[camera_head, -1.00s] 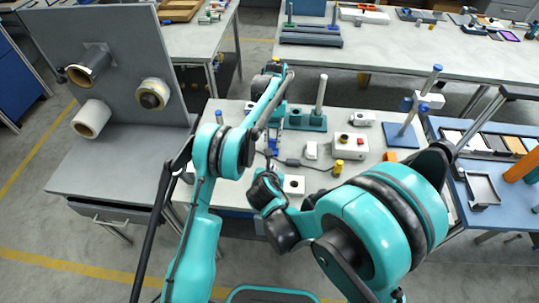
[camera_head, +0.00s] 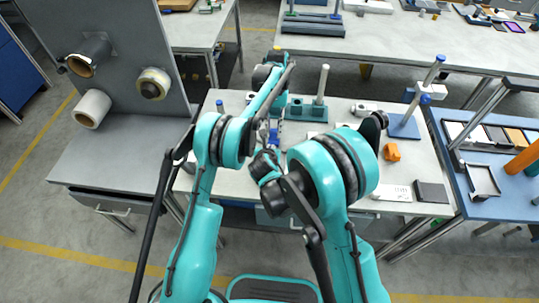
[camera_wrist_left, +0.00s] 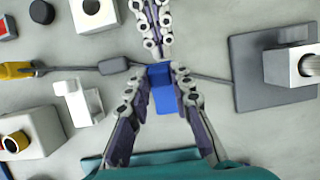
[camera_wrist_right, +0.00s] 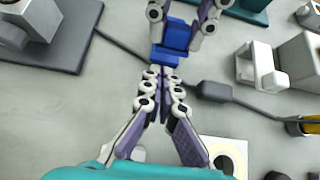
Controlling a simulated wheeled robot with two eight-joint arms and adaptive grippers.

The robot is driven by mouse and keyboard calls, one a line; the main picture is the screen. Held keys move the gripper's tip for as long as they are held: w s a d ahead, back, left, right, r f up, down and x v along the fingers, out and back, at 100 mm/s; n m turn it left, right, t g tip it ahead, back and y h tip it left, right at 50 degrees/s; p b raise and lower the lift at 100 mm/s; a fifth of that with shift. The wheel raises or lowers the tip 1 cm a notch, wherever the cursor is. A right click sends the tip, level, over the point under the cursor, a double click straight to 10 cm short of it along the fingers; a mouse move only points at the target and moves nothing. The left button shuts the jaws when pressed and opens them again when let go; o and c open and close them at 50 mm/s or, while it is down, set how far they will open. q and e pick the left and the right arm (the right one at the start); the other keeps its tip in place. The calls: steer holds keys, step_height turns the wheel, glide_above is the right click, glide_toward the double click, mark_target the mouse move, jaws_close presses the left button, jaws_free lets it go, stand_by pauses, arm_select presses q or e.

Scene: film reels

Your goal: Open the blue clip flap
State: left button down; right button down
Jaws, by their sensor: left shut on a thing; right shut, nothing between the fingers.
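The blue clip (camera_wrist_right: 176,36) sits on the pale bench with a thin dark cable running at its near end in the right wrist view. It also shows in the left wrist view (camera_wrist_left: 163,90) and, small, in the head view (camera_head: 274,135). My left gripper (camera_wrist_left: 156,80) is shut on the clip, one finger on each side. My right gripper (camera_wrist_right: 160,76) is shut and empty, its tips close to the clip's cable end. I cannot tell whether they touch. I cannot clearly make out how far the clip's flap stands open.
A grey cable block (camera_wrist_right: 213,91) lies beside the clip. A dark plate with a grey block (camera_wrist_left: 275,85) stands on the other side. A white bracket (camera_wrist_left: 78,102) and a yellow connector (camera_wrist_left: 16,70) are near. A green stand (camera_head: 308,112) is behind.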

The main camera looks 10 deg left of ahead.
steer(key=shift+w+r, duration=0.3)
steer(key=shift+r, duration=0.35)
arm_select(q)
steer(key=shift+f, duration=0.15)
arm_select(e)
steer(key=shift+w+r, duration=0.4)
steer(key=shift+r, duration=0.35)
arm_select(q)
steer(key=c, duration=1.3)
jaws_free()
arm_select(e)
steer(key=shift+s, duration=0.1)
